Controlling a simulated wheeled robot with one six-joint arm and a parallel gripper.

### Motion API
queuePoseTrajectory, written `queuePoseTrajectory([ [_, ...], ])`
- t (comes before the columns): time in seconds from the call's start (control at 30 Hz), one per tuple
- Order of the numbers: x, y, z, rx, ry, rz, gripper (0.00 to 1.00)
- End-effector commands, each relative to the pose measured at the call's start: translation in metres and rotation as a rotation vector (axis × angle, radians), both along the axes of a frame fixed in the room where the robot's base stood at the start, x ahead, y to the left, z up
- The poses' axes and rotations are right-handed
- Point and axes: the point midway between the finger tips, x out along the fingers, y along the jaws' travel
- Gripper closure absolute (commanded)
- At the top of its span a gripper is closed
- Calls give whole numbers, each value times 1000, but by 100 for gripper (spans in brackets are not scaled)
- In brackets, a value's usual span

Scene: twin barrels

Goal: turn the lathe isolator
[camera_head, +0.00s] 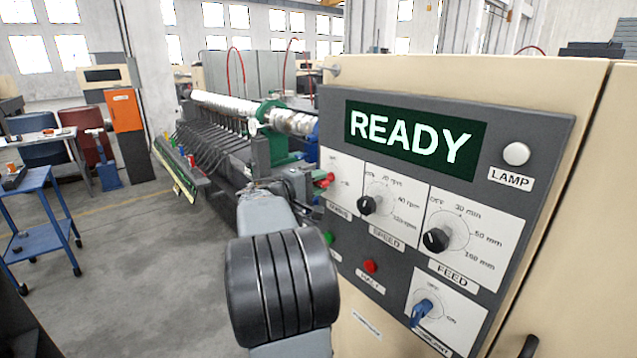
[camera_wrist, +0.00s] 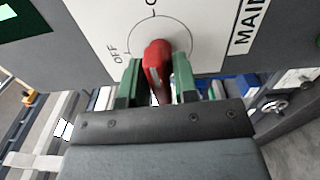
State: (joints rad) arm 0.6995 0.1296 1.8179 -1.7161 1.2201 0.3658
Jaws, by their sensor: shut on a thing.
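The lathe isolator is a red handle (camera_wrist: 157,62) on a white dial plate (camera_wrist: 195,30) marked OFF, with a second mark partly cut off and a partly cut-off label reading "MAI". In the wrist view my gripper (camera_wrist: 158,84) has its green fingers on either side of the red handle, shut on it. In the head view the isolator's red handle (camera_head: 326,180) shows at the panel's left edge, partly hidden by my arm. I cannot tell which mark the handle points to.
The grey control panel (camera_head: 390,270) has a READY screen (camera_head: 412,140), a lamp (camera_head: 516,153), a speed knob (camera_head: 367,205), a feed knob (camera_head: 436,240), a blue coolant knob (camera_head: 421,312) and a red button (camera_head: 370,266). A blue trolley (camera_head: 40,235) stands left on open floor.

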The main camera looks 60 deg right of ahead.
Motion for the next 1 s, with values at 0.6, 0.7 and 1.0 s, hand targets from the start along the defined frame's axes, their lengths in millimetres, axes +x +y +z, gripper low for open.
queuePoseTrajectory([
  [0.6, 0, 0, 1, 160, 479, -1, 96],
  [0.7, 0, 0, 1, 191, 570, -1, 96],
  [1.0, 0, 0, 2, 282, 842, -1, 96],
])
